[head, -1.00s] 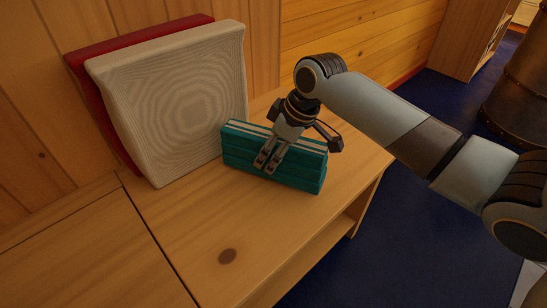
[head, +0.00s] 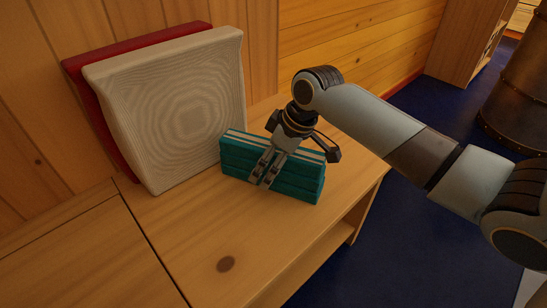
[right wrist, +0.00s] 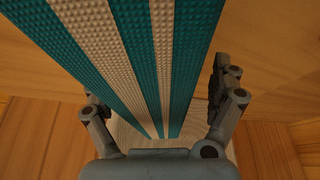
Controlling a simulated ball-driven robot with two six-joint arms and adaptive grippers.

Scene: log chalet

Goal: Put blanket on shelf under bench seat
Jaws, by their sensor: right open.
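The blanket (head: 298,181) is a folded teal block with pale stripes along its top. It rests on the wooden bench seat (head: 180,240), in front of the cushions. My right gripper (head: 266,176) is over the blanket from above, with fingers down at its near face. In the right wrist view the striped blanket (right wrist: 155,60) lies between the two spread fingers, with a gap at the right finger. The gripper is open. The shelf (head: 325,250) under the bench seat shows at the bench's open right side; most of its inside is hidden. My left gripper is not in view.
A beige cushion (head: 175,105) and a red cushion (head: 95,110) lean on the log wall behind the bench, left of the blanket. Blue floor (head: 400,230) lies open to the right. A dark barrel-like object (head: 515,100) stands at the far right.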

